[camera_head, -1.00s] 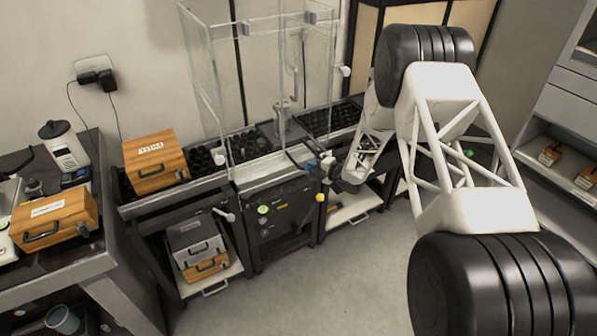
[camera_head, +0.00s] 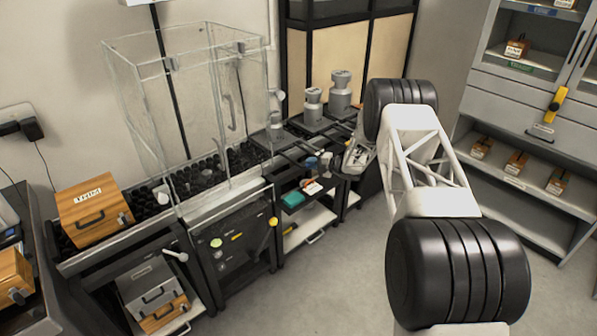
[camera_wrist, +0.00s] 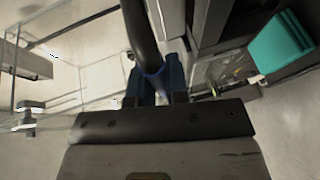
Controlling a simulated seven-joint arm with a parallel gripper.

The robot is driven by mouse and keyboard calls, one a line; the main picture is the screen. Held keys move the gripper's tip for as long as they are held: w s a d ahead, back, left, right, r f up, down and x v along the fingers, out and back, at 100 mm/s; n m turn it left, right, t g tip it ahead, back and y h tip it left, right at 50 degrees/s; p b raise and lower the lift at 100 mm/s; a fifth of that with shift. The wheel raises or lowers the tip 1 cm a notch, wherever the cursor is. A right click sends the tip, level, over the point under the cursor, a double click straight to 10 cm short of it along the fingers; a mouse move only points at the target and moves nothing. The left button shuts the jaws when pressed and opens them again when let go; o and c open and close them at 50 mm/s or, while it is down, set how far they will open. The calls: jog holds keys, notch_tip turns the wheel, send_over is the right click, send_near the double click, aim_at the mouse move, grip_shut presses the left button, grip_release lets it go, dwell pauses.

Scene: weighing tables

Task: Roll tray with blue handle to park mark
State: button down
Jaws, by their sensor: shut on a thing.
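My gripper (camera_head: 325,161) is at the front edge of the bench, right of the glass case. In the wrist view its two dark blue fingers (camera_wrist: 155,88) are shut around a black bar with a blue band, the tray's handle (camera_wrist: 143,35). In the head view a grey tray (camera_head: 262,140) bearing a metal weight (camera_head: 275,125) lies right beside the case, and a dark bar runs from there towards my gripper. The handle's far end is cut off in the wrist view. I cannot make out a park mark.
The glass case (camera_head: 190,110) stands close left of my gripper. Larger weights (camera_head: 340,92) stand behind on the bench. A teal block (camera_head: 293,198) lies on a shelf below. Wooden boxes (camera_head: 93,208) stand left. The floor (camera_head: 330,270) in front is clear.

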jog(key=w+d, duration=0.3)
jog(key=shift+w+d, duration=0.2)
jog(key=shift+d, duration=0.05)
jog(key=c, duration=1.1)
grip_release()
jog(key=shift+c, duration=0.2)
jog(key=v, duration=0.7)
jog(key=shift+d, duration=0.3)
jog(key=shift+s, duration=0.15)
jog(key=shift+r, duration=0.1)
